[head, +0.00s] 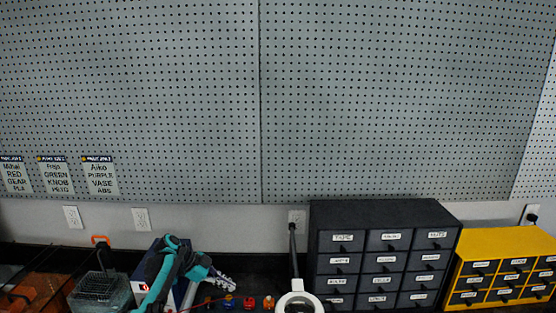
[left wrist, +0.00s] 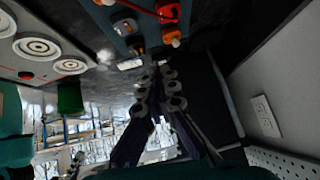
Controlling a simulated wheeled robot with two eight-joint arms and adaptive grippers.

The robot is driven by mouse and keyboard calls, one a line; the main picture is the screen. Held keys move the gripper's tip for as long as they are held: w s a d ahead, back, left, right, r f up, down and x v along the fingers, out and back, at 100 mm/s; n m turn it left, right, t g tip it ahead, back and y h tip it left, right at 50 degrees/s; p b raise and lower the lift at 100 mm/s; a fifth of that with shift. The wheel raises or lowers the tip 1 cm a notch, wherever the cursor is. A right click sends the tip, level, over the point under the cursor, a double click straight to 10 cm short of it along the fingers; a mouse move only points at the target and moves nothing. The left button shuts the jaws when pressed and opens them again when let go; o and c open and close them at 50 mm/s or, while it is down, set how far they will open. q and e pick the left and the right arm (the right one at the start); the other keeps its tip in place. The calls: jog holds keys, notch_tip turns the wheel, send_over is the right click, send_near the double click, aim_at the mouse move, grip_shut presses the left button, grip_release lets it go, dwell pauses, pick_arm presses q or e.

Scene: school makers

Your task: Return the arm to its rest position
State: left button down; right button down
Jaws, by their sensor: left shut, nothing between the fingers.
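My left arm comes in at the bottom left of the head view, teal and dark. Its gripper (head: 220,280) points to the right above the dark bench, beside a dark blue box. In the left wrist view the two dark fingers of the left gripper (left wrist: 160,85) run close together. They are shut with nothing between them. My right gripper is not in view.
A dark drawer cabinet (head: 385,212) and a yellow one (head: 505,242) stand at the right. A white ring on a dark stem (head: 298,302) stands mid-bench. A clear bin (head: 98,290) is at the left. Pegboard (head: 260,100) fills the wall behind.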

pick_arm(q)
jog(key=s+d+r+n+t+y, duration=0.3)
jog(key=s+r+n+y, duration=0.2)
jog(key=s+r+n, duration=0.8)
jog(key=s+a+f+n+t+y, duration=0.1)
jog(key=s+f+n+y, duration=0.1)
jog(key=s, duration=1)
jog(key=s+a+f+n+t+y, duration=0.2)
jog(key=s+n, duration=0.1)
jog(key=s, duration=1)
jog(key=shift+s+f, duration=0.15)
jog(key=shift+f, duration=0.05)
